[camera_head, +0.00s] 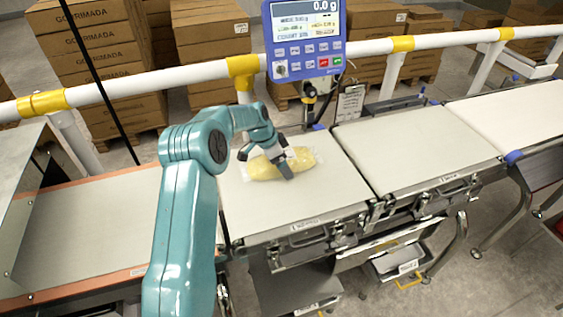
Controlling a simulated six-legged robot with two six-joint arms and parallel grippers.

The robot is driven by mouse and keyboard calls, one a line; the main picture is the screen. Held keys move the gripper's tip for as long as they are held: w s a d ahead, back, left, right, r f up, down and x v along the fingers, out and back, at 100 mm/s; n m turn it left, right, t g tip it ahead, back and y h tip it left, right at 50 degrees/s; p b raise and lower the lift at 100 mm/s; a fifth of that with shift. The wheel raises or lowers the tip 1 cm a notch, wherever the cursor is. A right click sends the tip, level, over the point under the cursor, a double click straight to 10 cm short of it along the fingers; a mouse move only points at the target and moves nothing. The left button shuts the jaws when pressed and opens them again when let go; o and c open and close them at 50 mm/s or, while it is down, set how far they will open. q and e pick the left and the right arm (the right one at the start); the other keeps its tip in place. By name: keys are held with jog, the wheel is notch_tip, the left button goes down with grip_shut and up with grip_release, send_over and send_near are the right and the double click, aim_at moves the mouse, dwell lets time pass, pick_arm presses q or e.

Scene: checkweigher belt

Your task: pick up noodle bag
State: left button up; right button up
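The noodle bag (303,158) is a clear bag with yellow contents. It lies flat on the pale belt section in the middle of the camera_head view. My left gripper (267,161) is over the bag's left and middle part, pointing down. Its two dark fingers are spread apart, one near the bag's upper left edge and one over its front. I cannot tell whether the fingers touch the bag. The gripper hides part of the bag. My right gripper is not in view.
A blue weigher display (305,38) reading 0.0 stands behind the belt. A white rail (190,77) with yellow bands runs behind it, with stacked cartons (95,50) beyond. More belt sections (415,145) extend right and are empty. A left belt (85,235) is also empty.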

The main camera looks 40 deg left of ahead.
pick_arm(q)
jog(key=shift+a+f, duration=0.1)
jog(key=c, duration=1.1)
